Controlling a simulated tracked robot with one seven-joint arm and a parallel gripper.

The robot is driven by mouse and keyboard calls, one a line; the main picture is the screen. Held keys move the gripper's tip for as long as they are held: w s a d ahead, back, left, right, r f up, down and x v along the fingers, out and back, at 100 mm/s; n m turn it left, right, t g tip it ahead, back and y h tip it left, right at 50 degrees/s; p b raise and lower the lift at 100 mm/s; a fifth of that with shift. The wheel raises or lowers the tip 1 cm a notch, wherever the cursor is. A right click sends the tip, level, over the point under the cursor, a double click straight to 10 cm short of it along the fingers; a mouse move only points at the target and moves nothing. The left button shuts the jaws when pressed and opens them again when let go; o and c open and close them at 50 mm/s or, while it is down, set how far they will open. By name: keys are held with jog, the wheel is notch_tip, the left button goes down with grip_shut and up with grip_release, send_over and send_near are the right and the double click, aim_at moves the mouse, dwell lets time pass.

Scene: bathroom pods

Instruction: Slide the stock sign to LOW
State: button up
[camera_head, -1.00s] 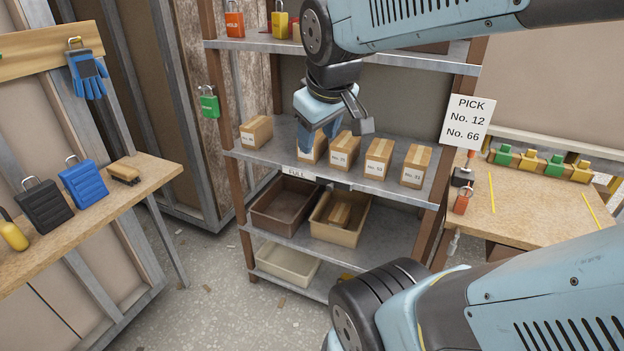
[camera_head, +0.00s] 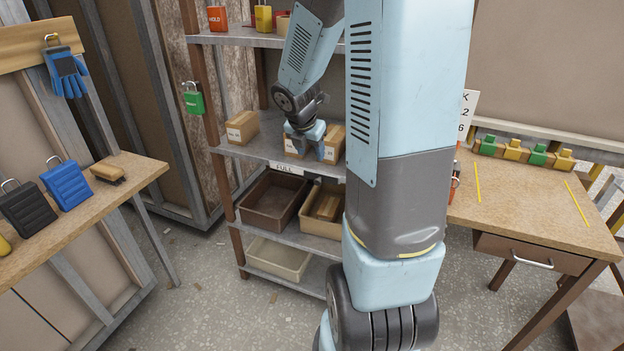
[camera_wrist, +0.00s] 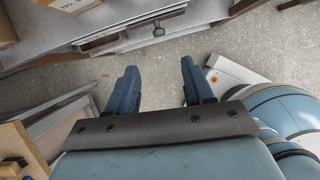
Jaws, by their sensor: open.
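The stock sign (camera_head: 288,168) is a small white plate reading FULL, on the front edge of the middle shelf (camera_head: 250,148) in the head view. My gripper (camera_head: 312,146) is just above and right of the sign, near the shelf's front edge, partly hidden by my arm. In the wrist view my gripper (camera_wrist: 157,88) is open, with nothing between its two blue fingers. A small grey knob-like piece (camera_wrist: 158,31) hangs at a shelf edge ahead of the fingers, apart from them; I cannot tell whether it belongs to the sign. No LOW mark is readable.
Cardboard boxes (camera_head: 241,127) stand on the middle shelf close to my gripper. A brown bin (camera_head: 268,203) and a tan bin (camera_head: 318,222) sit on the shelf below. A workbench (camera_head: 520,205) is at right, another bench (camera_head: 90,205) at left. My arm hides the shelf's right part.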

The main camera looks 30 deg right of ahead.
aim_at(317, 180)
jog(key=shift+n, duration=0.6)
jog(key=x, duration=1.5)
jog(key=shift+w, duration=0.1)
grip_shut()
